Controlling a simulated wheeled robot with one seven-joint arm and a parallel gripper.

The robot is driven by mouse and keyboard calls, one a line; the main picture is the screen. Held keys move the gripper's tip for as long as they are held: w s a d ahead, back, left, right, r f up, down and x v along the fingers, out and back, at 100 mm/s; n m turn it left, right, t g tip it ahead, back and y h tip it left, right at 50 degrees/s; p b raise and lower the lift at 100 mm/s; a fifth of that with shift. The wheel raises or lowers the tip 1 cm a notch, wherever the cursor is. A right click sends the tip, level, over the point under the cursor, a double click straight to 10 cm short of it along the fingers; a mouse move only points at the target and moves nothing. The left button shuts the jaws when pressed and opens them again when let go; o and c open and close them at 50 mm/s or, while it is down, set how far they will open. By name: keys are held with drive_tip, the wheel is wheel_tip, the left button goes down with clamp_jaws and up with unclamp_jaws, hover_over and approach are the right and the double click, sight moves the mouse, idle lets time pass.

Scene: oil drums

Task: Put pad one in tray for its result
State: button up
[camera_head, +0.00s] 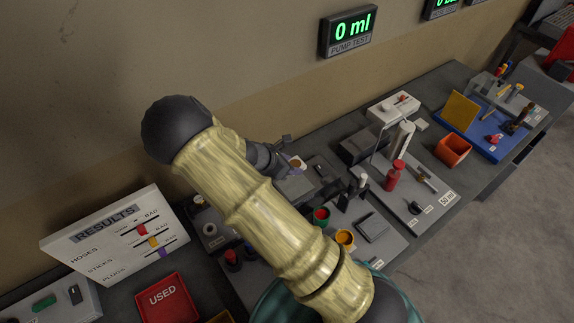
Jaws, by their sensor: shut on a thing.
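My gripper (286,152) is at the upper middle, partly hidden behind my own sleeved arm. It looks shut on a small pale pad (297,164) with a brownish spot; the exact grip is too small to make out. A red tray (167,299) marked USED stands at the lower left, well apart from the gripper. A yellow edge (221,317), perhaps of another tray, shows at the bottom beside it. I cannot tell which tray belongs to which result.
A white RESULTS board (115,236) with coloured sliders stands at left. Red (321,216) and yellow (345,239) cups stand right of my arm. A red bottle (395,176), an orange bin (453,150) and a blue tool board (478,139) are farther right. A display (348,32) reads 0 ml.

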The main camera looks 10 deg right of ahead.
drive_tip(key=shift+f, duration=0.1)
drive_tip(key=f+n, duration=0.1)
drive_tip(key=d+f+n+t, duration=0.1)
drive_tip(key=f, duration=0.1)
drive_tip(key=d+f+n+t+y, duration=0.1)
drive_tip(key=shift+s+d+f+n, duration=0.2)
drive_tip(key=shift+s+f+n, duration=0.1)
drive_tip(key=shift+s+f, duration=0.1)
drive_tip(key=d+f+n+t+y, duration=0.1)
drive_tip(key=n+y, duration=0.1)
drive_tip(key=n, duration=0.1)
drive_tip(key=shift+d+f+t, duration=0.35)
drive_tip(key=shift+t, duration=0.05)
drive_tip(key=d+n+y, duration=0.1)
drive_tip(key=n+t+y, duration=0.1)
drive_tip(key=n, duration=0.1)
drive_tip(key=shift+w+d, duration=0.25)
drive_tip(key=shift+d, duration=0.15)
drive_tip(key=n+y, duration=0.1)
drive_tip(key=d+r+n+y, duration=0.2)
drive_tip(key=shift+w+d+r+n+t, duration=0.1)
drive_tip(key=shift+w+d+n+t, duration=0.1)
drive_tip(key=shift+w+n+t, duration=0.15)
drive_tip(key=shift+s+r, duration=0.1)
drive_tip(key=shift+a, duration=0.1)
